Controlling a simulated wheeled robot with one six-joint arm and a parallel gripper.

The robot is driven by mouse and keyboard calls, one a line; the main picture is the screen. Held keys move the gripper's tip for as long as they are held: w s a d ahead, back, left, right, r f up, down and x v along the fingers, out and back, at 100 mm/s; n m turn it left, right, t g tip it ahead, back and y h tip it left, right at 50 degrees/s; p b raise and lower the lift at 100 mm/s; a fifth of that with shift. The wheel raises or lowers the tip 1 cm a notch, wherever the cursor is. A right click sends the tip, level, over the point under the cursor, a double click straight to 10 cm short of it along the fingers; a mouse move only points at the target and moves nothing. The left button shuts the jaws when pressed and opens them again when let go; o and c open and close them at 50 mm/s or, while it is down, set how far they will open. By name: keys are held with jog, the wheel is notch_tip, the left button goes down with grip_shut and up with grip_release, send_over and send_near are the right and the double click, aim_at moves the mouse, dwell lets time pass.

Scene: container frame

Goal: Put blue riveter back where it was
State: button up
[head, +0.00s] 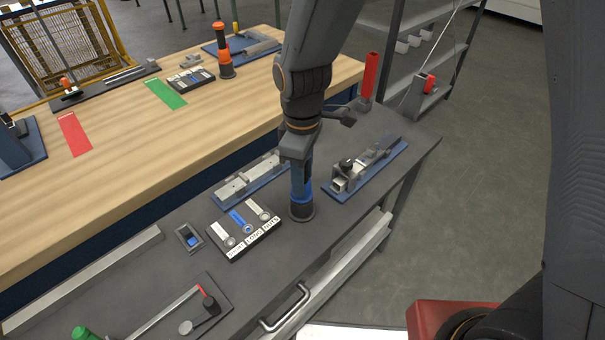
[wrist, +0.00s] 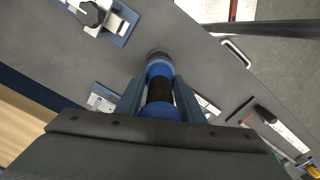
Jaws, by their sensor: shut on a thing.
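The blue riveter (head: 301,205) stands upright at the dark bench top, with its black base down. My gripper (head: 302,165) comes down from above and is shut on its upper part. In the wrist view the blue riveter (wrist: 160,72) sits between the two fingers of my gripper (wrist: 158,98). Its base appears to be on or just above the bench; I cannot tell which. The part inside the fingers is partly hidden.
A labelled tray (head: 240,232) with several small tools lies just left of the riveter. A blue-based fixture (head: 366,170) stands to the right, and another (head: 250,180) behind left. An orange riveter (head: 224,52) is on the wooden table (head: 130,130).

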jog(key=shift+f, duration=0.45)
jog(key=o, duration=1.1)
jog(key=shift+c, duration=0.2)
jog(key=shift+r, duration=0.55)
notch_tip(320, 180, up, 12)
jog(key=b, duration=0.3)
jog(key=shift+f, duration=0.1)
